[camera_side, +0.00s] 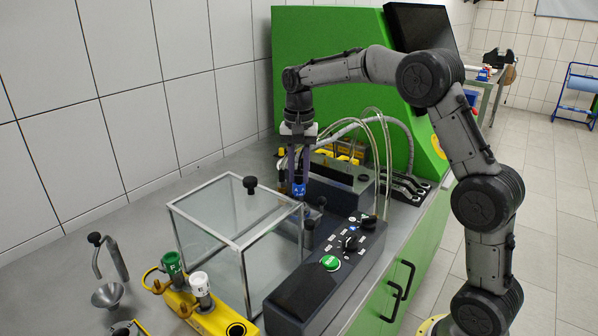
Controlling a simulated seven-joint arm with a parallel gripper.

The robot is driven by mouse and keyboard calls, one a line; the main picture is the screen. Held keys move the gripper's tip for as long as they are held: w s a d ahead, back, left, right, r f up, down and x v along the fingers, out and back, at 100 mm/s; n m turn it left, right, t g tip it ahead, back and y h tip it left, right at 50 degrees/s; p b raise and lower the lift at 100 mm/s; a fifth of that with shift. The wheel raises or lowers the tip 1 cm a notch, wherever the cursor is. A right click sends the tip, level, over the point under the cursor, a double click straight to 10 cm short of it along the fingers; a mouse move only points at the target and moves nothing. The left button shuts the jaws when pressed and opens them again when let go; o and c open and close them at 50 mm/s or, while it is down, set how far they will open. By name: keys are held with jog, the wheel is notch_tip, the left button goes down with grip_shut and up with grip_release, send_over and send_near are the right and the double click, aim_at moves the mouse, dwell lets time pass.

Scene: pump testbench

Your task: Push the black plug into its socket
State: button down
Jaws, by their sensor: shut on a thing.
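My gripper (298,178) points down behind the clear box's back right corner. It is shut on a small piece with a blue label (298,190). This may be the black plug, but its black part is hard to make out. Dark parts (311,211) show just below it, and I cannot tell whether the held piece touches them. No socket can be clearly made out; the area under the gripper is partly hidden by the box and small in the picture.
A clear box (205,215) with a black knob stands in front. A yellow holder (212,318) carries green (172,264) and white (200,285) plugs and has a dark opening. A black control panel (322,285) has a green button. Hoses and a green cabinet (320,50) stand behind.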

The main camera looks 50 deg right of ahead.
jog(key=shift+f, duration=0.2)
jog(key=c, duration=0.6)
grip_release()
jog(key=shift+r, duration=3.6)
jog(key=shift+a, duration=0.1)
